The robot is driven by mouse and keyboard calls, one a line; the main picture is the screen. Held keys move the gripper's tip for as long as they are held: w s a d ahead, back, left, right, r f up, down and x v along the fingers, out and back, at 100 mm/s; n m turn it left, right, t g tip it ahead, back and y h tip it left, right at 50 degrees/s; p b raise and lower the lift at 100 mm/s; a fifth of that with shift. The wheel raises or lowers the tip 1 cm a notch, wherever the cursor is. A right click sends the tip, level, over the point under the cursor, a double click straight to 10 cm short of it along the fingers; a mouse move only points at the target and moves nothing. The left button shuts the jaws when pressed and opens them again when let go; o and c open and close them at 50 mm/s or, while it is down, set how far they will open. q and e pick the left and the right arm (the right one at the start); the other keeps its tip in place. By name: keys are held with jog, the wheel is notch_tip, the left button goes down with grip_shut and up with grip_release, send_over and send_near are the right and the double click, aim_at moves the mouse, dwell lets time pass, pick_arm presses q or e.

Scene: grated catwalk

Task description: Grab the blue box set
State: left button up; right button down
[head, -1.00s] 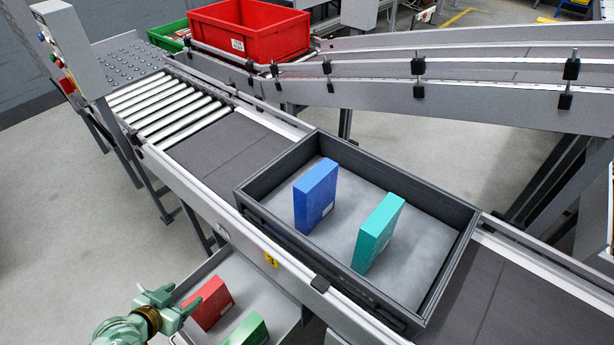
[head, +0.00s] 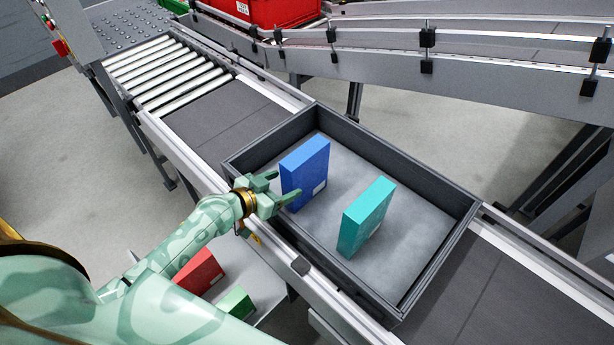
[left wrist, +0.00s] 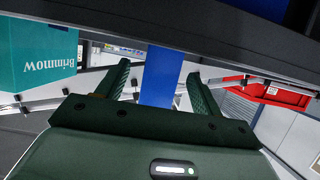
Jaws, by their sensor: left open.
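The blue box set (head: 305,174) stands upright in the dark grey tray (head: 400,190) on the conveyor. My left gripper (head: 288,186) is open at the near left side of the blue box, over the tray's rim. In the left wrist view the blue box (left wrist: 160,78) shows in the gap between the two open fingers, and I cannot tell whether they touch it. A teal box (head: 366,217) stands to the right in the same tray. It also shows in the left wrist view (left wrist: 35,55), at the upper left. My right gripper is not in view.
A red box (head: 199,270) and a green box (head: 236,303) lie in a lower tray in front of the conveyor. A red crate (head: 275,12) stands at the back. Rollers (head: 165,75) lie left of the tray. The tray's right part is clear.

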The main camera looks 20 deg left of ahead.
aim_at(305, 176)
pick_arm(q)
jog(key=b+x, duration=0.1)
jog(key=x, duration=0.5)
jog(key=shift+w+a, duration=0.1)
jog(key=shift+r, duration=0.1)
jog(key=c, duration=1.3)
